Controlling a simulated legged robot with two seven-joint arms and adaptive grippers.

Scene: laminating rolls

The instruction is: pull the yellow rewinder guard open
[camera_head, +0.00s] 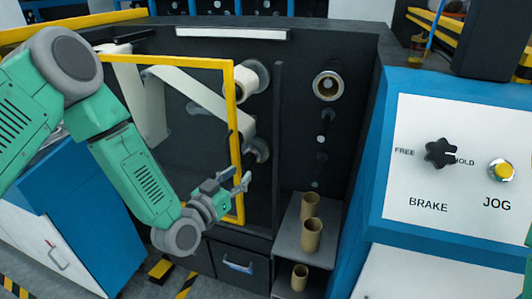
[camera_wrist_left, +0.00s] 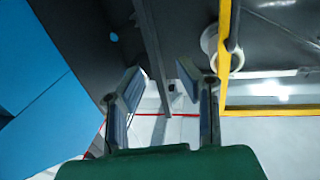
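The yellow rewinder guard (camera_head: 236,122) is a yellow-framed see-through panel in front of the rolls at the left of the machine in the head view. A dark handle shows near its right upright. My left gripper (camera_head: 243,182) is at the lower part of that upright, its fingers pointing up and right. In the left wrist view its two fingers (camera_wrist_left: 163,75) are spread with nothing between them. The yellow frame (camera_wrist_left: 224,62) and dark handle (camera_wrist_left: 233,38) are to the right of the fingers, outside them. My right gripper is not in view.
A brake knob (camera_head: 440,153) and a yellow jog button (camera_head: 502,170) are on the white panel at right. Cardboard cores (camera_head: 311,237) stand on steps right of the guard. A blue cabinet (camera_head: 85,230) stands at lower left, near my left arm.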

